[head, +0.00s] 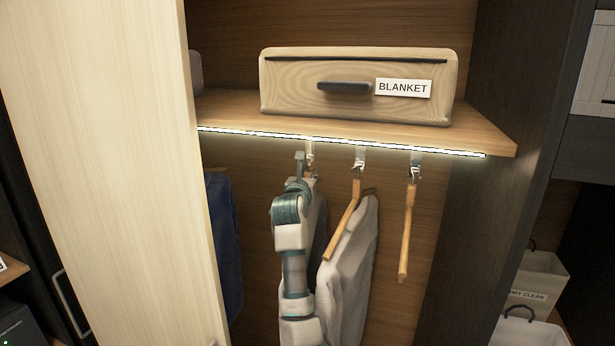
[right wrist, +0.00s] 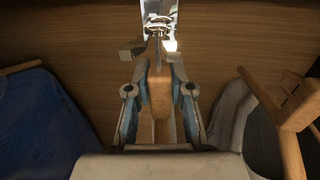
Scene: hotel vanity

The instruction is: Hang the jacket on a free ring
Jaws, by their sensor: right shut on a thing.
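My right gripper (head: 301,163) is raised under the shelf's front edge, at the leftmost visible ring (head: 310,153). In the right wrist view its fingers (right wrist: 159,88) are shut on the wooden neck of a hanger (right wrist: 158,97). The hanger's hook points up at the metal ring fitting (right wrist: 158,28); I cannot tell whether it is through the ring. The middle ring (head: 360,160) holds a hanger with a light grey garment (head: 355,260). The right ring (head: 416,164) holds a bare wooden hanger (head: 406,235).
A blue garment (head: 227,245) hangs at left, partly behind the pale door panel (head: 100,150). The shelf (head: 480,130) above carries a blanket box (head: 300,95). The dark side wall (head: 500,220) bounds the right. The grey garment hangs close to my right arm.

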